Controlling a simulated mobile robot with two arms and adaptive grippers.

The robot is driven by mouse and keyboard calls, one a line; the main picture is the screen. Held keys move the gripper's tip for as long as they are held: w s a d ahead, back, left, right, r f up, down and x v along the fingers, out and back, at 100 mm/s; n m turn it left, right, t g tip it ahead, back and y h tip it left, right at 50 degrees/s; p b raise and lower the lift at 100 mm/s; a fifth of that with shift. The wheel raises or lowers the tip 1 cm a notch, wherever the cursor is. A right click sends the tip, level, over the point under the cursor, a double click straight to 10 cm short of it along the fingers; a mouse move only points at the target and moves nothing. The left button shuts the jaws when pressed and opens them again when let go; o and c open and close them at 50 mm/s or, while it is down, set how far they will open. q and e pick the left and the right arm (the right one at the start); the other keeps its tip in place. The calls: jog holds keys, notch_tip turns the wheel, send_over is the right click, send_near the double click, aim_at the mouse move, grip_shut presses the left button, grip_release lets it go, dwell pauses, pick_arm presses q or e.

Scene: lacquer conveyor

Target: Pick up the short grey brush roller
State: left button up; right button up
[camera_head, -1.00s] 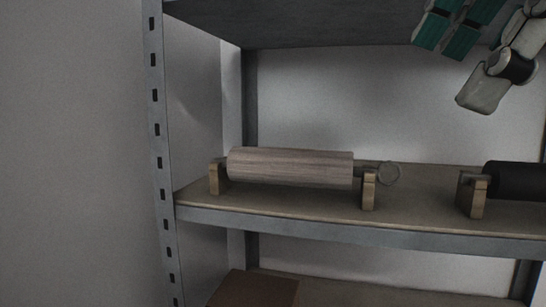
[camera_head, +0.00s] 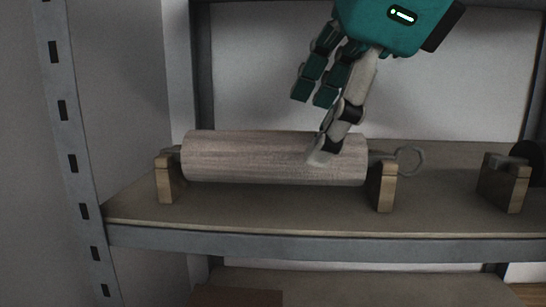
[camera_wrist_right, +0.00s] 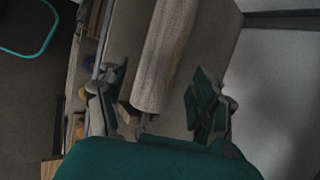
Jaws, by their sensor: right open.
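The short grey brush roller (camera_head: 250,158) lies level on the shelf, its ends resting in two wooden stands (camera_head: 165,178) (camera_head: 385,186). A metal ring handle (camera_head: 411,160) sticks out at its right end. My right gripper (camera_head: 318,128) is open above the right half of the roller. One pale finger is in front of the roller and the teal fingers are behind it and higher. In the right wrist view the roller (camera_wrist_right: 165,55) runs between the open fingers of the right gripper (camera_wrist_right: 160,100); contact cannot be told. My left gripper is not in view.
The metal shelf edge (camera_head: 300,242) runs along the front, with a perforated upright post (camera_head: 65,120) at the left. A black roller (camera_head: 530,155) on another wooden stand (camera_head: 504,183) is at the right. A lower shelf (camera_head: 370,283) lies beneath.

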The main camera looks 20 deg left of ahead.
aim_at(300, 139)
jog(key=shift+w+a+f, duration=0.25)
jog(key=shift+a+f, duration=0.05)
jog(key=shift+f, duration=0.2)
jog(key=shift+a+f, duration=0.1)
jog(key=shift+f, duration=0.15)
jog(key=shift+w+a+f, duration=0.1)
jog(key=shift+f, duration=0.05)
jog(key=x, duration=0.2)
jog(key=p+x, duration=0.1)
jog(key=x, duration=0.2)
jog(key=shift+w+a+r, duration=0.1)
jog(key=shift+a+r, duration=0.1)
jog(key=shift+r, duration=0.05)
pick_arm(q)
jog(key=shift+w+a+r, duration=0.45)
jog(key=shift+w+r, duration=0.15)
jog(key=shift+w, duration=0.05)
pick_arm(e)
jog(key=shift+d, duration=0.1)
jog(key=shift+c, duration=0.2)
jog(key=shift+c, duration=1.3)
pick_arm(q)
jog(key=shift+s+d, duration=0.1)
pick_arm(e)
jog(key=c, duration=0.9)
